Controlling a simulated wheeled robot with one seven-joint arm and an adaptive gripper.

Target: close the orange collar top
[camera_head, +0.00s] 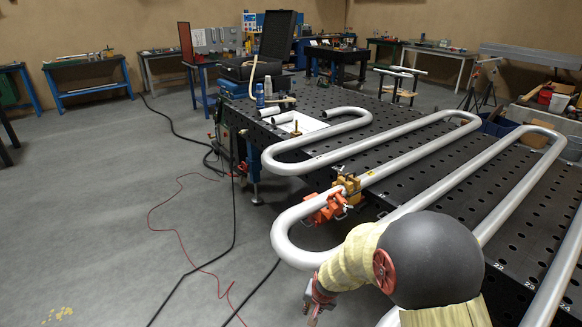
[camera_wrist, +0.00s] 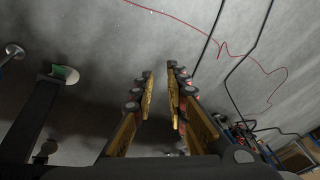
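An orange collar (camera_head: 335,205) sits around the front silver pipe near its left bend, by the table's left edge, in the head view. Its parts are small there, and I cannot tell how far its top stands open. My gripper (camera_head: 318,303) is below and in front of the collar, beyond the table edge and apart from the pipe. In the wrist view my gripper (camera_wrist: 159,75) shows two yellow-padded fingers with a gap between them and nothing held. The collar does not show in the wrist view.
A yellow block (camera_head: 349,188) sits on the pipe against the collar. The silver serpentine pipe (camera_head: 420,150) runs over the black perforated table (camera_head: 395,187). Bottles (camera_head: 260,95) and a black case (camera_head: 250,70) stand at the back. Cables (camera_head: 233,230) lie on the open floor at left.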

